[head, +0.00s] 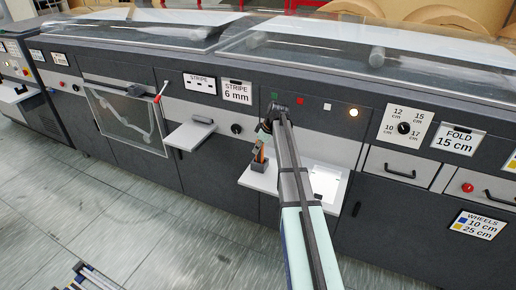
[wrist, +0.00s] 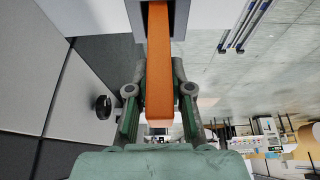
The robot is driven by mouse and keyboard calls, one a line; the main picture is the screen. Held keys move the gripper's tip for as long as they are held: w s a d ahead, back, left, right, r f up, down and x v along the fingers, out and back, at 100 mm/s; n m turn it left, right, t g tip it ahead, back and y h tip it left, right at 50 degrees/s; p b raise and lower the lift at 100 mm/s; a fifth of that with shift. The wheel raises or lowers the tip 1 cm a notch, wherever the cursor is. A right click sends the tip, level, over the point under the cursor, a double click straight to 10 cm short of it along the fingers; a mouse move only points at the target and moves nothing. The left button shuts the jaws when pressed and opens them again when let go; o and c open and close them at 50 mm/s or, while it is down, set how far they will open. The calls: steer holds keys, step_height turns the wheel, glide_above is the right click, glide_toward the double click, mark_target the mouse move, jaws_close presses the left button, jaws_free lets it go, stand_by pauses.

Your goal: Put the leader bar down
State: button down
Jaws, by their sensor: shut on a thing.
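The orange leader bar (wrist: 160,65) lies lengthwise between the fingers of my green gripper (wrist: 159,100) in the wrist view. The gripper is shut on it. The bar's far end runs to the top edge, between the sides of a grey slotted piece (wrist: 133,14); whether they touch cannot be told. In the head view my gripper (head: 265,134) is above the left end of a white shelf (head: 262,180) on the machine front. The bar (head: 259,157) shows small below the gripper, upright near the shelf. My arm hides part of the shelf.
The long dark machine (head: 385,225) has panels, knobs and signs along its front. A smaller shelf (head: 190,136) juts out to the left. A rack-like thing (head: 90,278) lies on the tiled floor at lower left. The floor in front is mostly clear.

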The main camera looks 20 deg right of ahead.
steer(key=shift+f, duration=0.15)
steer(key=c, duration=1.1)
jaws_free()
steer(key=shift+o, duration=0.2)
steer(key=b+v, duration=0.2)
steer(key=v, duration=1)
steer(key=shift+r+b, duration=0.2)
steer(key=shift+b, duration=0.15)
